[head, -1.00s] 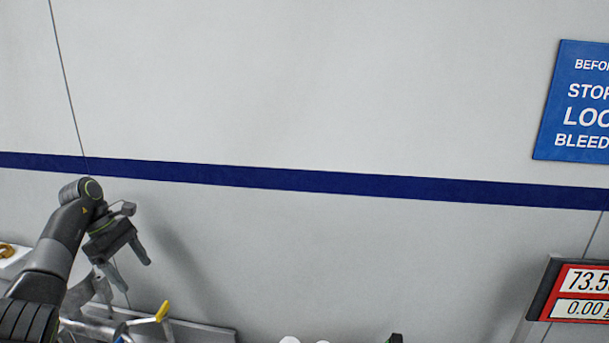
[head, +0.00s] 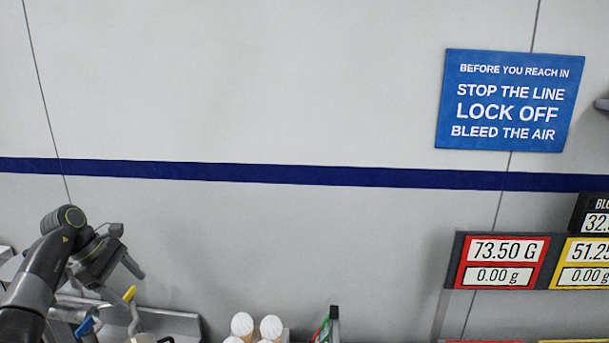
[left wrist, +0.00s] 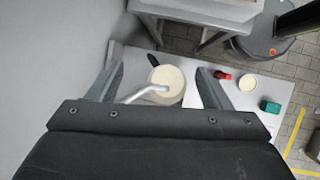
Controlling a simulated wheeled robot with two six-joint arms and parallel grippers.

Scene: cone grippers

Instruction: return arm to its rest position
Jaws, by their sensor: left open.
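My left arm comes in at the lower left of the head view, with its left gripper (head: 122,278) in front of the grey wall above some equipment. In the left wrist view the two fingers of the left gripper (left wrist: 158,82) stand wide apart with nothing between them. Below and beyond them a round container with a cream-coloured top (left wrist: 167,80) and a pale bent handle or rod stands on a light surface. My right gripper is not in either view.
Several white-topped cones (head: 242,325) stand at the bottom of the head view. Weight displays (head: 500,262) and a blue sign (head: 508,100) are on the right. A red item (left wrist: 222,75) and a green item (left wrist: 269,106) lie on the surface in the wrist view.

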